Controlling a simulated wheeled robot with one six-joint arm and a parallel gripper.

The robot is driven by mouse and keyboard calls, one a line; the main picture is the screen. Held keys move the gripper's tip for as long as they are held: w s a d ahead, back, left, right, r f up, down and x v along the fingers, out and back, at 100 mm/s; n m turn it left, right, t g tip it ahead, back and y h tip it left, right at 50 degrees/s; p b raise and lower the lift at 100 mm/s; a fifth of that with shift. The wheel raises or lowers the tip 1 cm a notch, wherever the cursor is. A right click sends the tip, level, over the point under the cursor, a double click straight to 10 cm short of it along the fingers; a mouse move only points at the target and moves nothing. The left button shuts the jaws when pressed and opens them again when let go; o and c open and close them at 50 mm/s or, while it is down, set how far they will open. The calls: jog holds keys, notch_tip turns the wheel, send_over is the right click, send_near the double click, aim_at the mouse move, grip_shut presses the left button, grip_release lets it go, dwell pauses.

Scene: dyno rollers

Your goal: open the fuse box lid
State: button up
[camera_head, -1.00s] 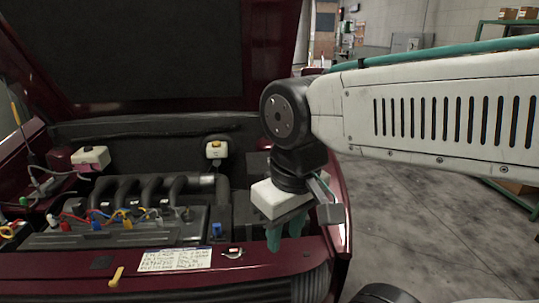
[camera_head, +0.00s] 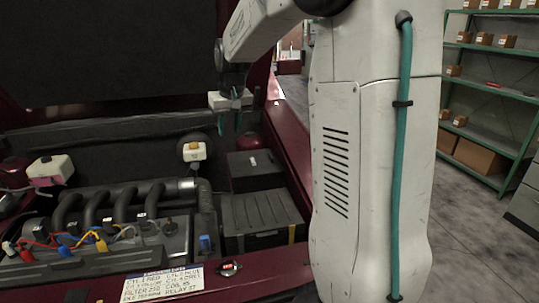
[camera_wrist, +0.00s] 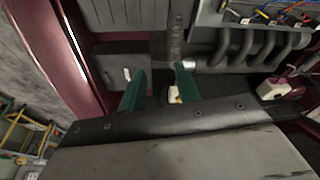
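A black box (camera_head: 255,168) with a flat closed lid and a small pale mark sits at the back right of the engine bay; it looks like the fuse box. In the wrist view the box (camera_wrist: 120,65) is at the upper left, partly covered by a finger. My gripper (camera_head: 229,122) is above and behind the box, slightly to its left in the head view, apart from it. Its teal fingers are spread with nothing between them, as the wrist view of my gripper (camera_wrist: 160,84) also shows.
A ribbed black battery (camera_head: 262,215) stands in front of the box. The raised hood (camera_head: 100,60) and red fender (camera_head: 290,150) bound the space. Shelves (camera_head: 495,90) stand at right.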

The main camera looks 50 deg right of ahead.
jog(key=w+d+f+m, duration=0.1)
jog(key=w+d+f, duration=0.5)
jog(key=d, duration=0.5)
jog(key=m+h, duration=0.1)
jog(key=m, duration=0.1)
send_near(271, 156)
jog(key=shift+t, duration=0.3)
jog(key=x, duration=0.7)
jog(key=shift+d+f, duration=0.15)
jog(key=shift+f, duration=0.15)
jog(key=shift+w+d+f, duration=0.1)
jog(key=shift+w+f, duration=0.05)
jog(key=shift+f, duration=0.35)
jog(key=shift+h, duration=0.3)
grip_shut()
